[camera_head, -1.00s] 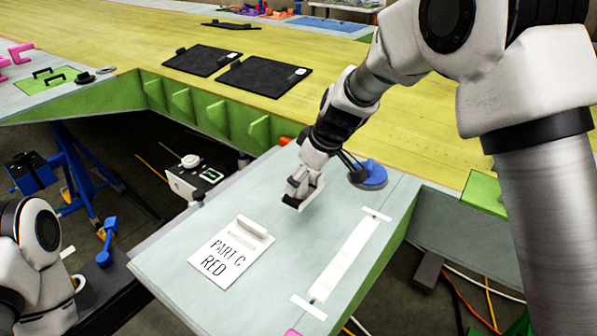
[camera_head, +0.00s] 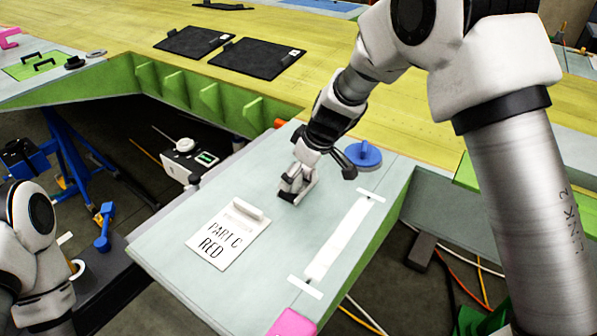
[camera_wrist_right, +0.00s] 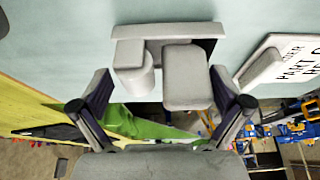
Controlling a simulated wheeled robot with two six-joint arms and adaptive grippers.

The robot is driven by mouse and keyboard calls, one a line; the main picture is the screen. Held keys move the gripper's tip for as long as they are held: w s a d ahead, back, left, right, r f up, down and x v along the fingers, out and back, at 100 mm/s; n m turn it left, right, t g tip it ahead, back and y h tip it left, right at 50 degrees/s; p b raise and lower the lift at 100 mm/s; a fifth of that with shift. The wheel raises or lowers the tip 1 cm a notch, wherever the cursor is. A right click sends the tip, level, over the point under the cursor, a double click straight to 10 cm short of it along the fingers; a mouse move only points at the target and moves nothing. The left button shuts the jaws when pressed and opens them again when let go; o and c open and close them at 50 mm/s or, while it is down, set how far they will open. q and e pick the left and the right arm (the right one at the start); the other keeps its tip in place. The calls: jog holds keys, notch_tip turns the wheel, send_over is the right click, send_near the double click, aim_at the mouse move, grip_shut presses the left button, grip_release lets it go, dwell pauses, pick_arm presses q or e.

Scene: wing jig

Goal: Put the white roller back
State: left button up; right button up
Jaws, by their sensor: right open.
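My right gripper (camera_wrist_right: 165,105) is open, with one finger on each side of a pale white-grey piece. In the right wrist view this piece shows a flat bar, a short cylinder (camera_wrist_right: 133,75) on the left and a rounded block (camera_wrist_right: 185,78); I take it to be the white roller with its mount. In the head view the white roller (camera_head: 291,186) is at the right gripper's tips, low over the pale blue table (camera_head: 205,285). I cannot tell whether the fingers touch it. My left arm shows at the lower left; its gripper is out of view.
A white card reading PART C RED (camera_head: 217,245), with a white bar at its top, lies left of the right gripper. A white strip (camera_head: 340,238) lies to the right. A blue disc (camera_head: 363,154) stands behind. A pink piece (camera_head: 292,323) sits at the near edge.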

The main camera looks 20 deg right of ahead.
jog(key=shift+r+p, duration=0.3)
jog(key=shift+s+d+r, duration=0.1)
jog(key=shift+r, duration=0.2)
jog(key=b+v, duration=0.2)
jog(key=v, duration=0.9)
jog(key=shift+r, duration=0.15)
